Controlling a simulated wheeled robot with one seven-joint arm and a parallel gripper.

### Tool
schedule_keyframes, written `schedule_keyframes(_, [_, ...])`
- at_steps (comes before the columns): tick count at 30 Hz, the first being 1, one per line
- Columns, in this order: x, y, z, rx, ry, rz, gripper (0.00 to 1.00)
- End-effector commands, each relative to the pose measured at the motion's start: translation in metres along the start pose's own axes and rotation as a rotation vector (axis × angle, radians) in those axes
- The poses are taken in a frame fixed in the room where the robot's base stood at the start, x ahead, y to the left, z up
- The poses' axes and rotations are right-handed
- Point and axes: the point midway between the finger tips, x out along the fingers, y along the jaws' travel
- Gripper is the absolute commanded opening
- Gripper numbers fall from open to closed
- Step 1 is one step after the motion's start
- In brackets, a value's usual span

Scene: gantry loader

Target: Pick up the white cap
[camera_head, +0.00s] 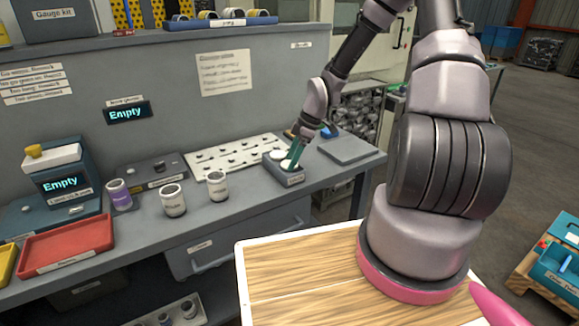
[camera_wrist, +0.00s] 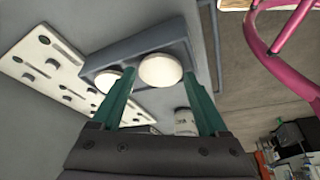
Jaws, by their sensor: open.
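Two round white caps sit in a small grey box-like holder (camera_head: 287,178) on the bench. In the wrist view, one white cap (camera_wrist: 160,70) lies between the green fingertips of my gripper (camera_wrist: 159,74), and the other white cap (camera_wrist: 106,81) is partly behind the left finger. In the head view my gripper (camera_head: 297,150) points down at the holder, and its fingers partly cover the caps. The gripper is open, with the fingers to either side of the nearer cap. I cannot tell whether they touch it.
A perforated white plate (camera_head: 232,155) lies left of the holder, and a flat grey plate (camera_head: 346,150) lies right. Two white jars, (camera_head: 173,201) and (camera_head: 217,187), and a purple one (camera_head: 118,195) stand left. A red tray (camera_head: 66,247) is at the bench's front left.

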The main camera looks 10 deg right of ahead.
Motion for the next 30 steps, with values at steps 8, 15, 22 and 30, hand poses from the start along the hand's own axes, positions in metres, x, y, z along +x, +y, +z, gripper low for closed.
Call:
schedule_keyframes(8, [0.007,0.000,0.000,0.001,-0.001,0.001,0.77])
schedule_keyframes(15, [0.007,0.000,0.000,0.001,-0.001,0.001,0.17])
schedule_keyframes(22, [0.005,0.000,-0.001,0.001,-0.001,0.002,0.17])
schedule_keyframes(30, [-0.036,0.001,-0.017,0.001,0.000,0.005,0.17])
